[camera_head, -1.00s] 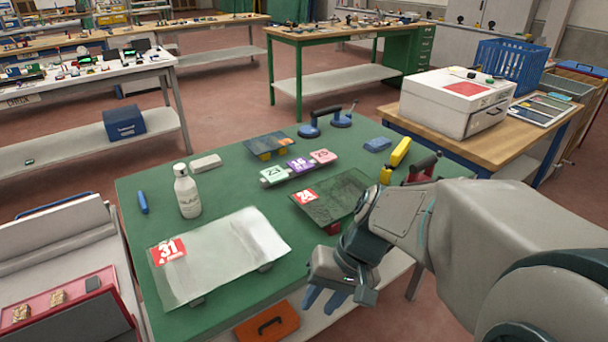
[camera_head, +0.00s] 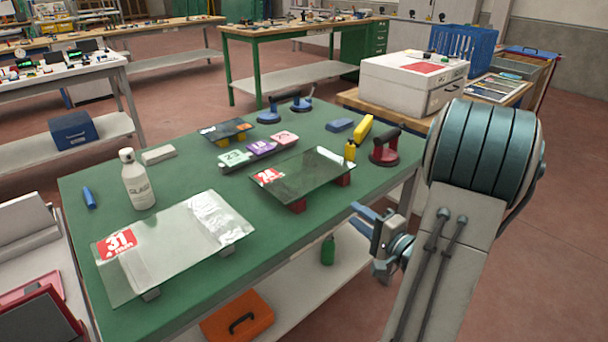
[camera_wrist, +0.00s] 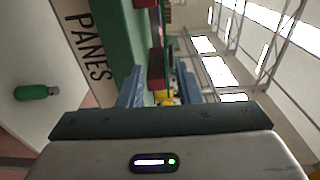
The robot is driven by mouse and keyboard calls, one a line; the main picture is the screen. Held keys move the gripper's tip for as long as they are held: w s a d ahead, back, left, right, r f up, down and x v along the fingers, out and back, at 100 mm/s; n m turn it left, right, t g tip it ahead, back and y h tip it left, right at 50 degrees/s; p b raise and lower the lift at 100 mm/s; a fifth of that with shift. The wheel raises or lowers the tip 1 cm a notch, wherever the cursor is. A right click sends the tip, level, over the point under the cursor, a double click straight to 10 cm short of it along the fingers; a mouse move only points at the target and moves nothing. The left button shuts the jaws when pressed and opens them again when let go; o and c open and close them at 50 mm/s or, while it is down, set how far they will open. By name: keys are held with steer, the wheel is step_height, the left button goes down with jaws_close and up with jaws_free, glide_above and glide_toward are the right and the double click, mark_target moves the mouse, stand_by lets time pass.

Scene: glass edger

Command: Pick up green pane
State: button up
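The green pane (camera_head: 318,170) is a dark, see-through sheet with a red number label at its left corner. It lies raised on red blocks (camera_head: 298,206) on the green table, right of the middle. My gripper (camera_head: 365,220) is off the table's front edge, to the right of and apart from the pane. In the wrist view its blue fingers (camera_wrist: 160,88) stand apart with nothing held between them. A red block (camera_wrist: 156,68) shows beyond the fingers there; the pane itself is hard to make out.
A clear pane (camera_head: 170,250) labelled 31 lies at the table's front left, near a white bottle (camera_head: 138,182). A green bottle (camera_head: 328,252) stands on the lower shelf.

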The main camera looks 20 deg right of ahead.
glide_toward(319, 187)
steer(key=w, duration=0.2)
steer(key=shift+w+a+f, duration=0.25)
steer(key=shift+w+f, duration=0.15)
steer(key=shift+r+p+x, duration=0.2)
steer(key=shift+p+x, duration=0.05)
steer(key=shift+x, duration=1.1)
steer(key=shift+r+p+x, duration=0.15)
steer(key=shift+p+x, duration=0.05)
steer(key=shift+x, duration=1.15)
steer(key=shift+s+a, duration=0.1)
jaws_close()
